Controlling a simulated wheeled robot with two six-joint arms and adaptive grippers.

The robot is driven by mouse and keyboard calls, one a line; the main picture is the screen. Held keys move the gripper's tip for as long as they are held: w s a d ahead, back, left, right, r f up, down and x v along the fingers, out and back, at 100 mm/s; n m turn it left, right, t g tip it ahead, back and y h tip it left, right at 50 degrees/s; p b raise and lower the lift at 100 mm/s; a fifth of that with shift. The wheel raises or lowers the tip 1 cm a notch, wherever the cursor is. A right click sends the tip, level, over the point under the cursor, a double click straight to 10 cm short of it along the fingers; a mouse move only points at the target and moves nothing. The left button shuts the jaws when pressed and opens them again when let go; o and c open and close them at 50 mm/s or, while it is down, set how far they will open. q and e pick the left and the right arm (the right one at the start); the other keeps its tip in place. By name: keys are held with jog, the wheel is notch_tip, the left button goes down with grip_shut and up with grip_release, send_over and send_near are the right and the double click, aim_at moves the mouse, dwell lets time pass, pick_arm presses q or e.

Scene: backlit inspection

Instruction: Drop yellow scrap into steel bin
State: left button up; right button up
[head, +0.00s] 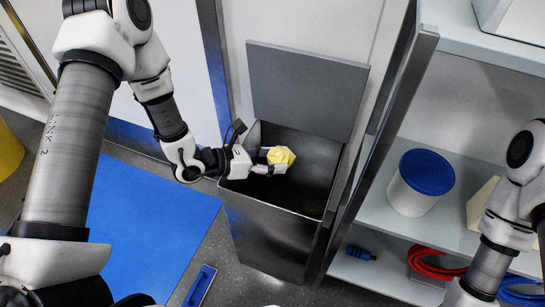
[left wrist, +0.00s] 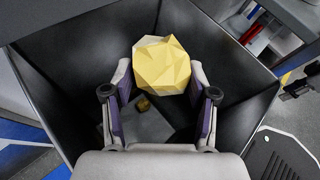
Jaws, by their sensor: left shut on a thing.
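The yellow scrap (head: 281,156) is a crumpled, faceted lump. My left gripper (head: 268,157) is shut on it and holds it over the open mouth of the steel bin (head: 265,232). In the left wrist view the scrap (left wrist: 162,66) sits between the two fingertips of the gripper (left wrist: 160,88), with the dark bin walls (left wrist: 75,70) around it. The bin's lid (head: 307,90) stands raised at the back. My right arm shows at the right edge, but its gripper is out of view.
A shelf unit (head: 379,215) stands right of the bin, with a white tub with a blue lid (head: 427,172) and red cable (head: 436,265) on it. A blue mat (head: 140,225) lies on the floor at left. A blue-handled tool (head: 200,286) lies beside the mat.

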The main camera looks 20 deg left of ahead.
pick_arm(q)
jog(key=o, duration=0.8)
jog(key=shift+o, duration=0.2)
jog(key=v, duration=1.2)
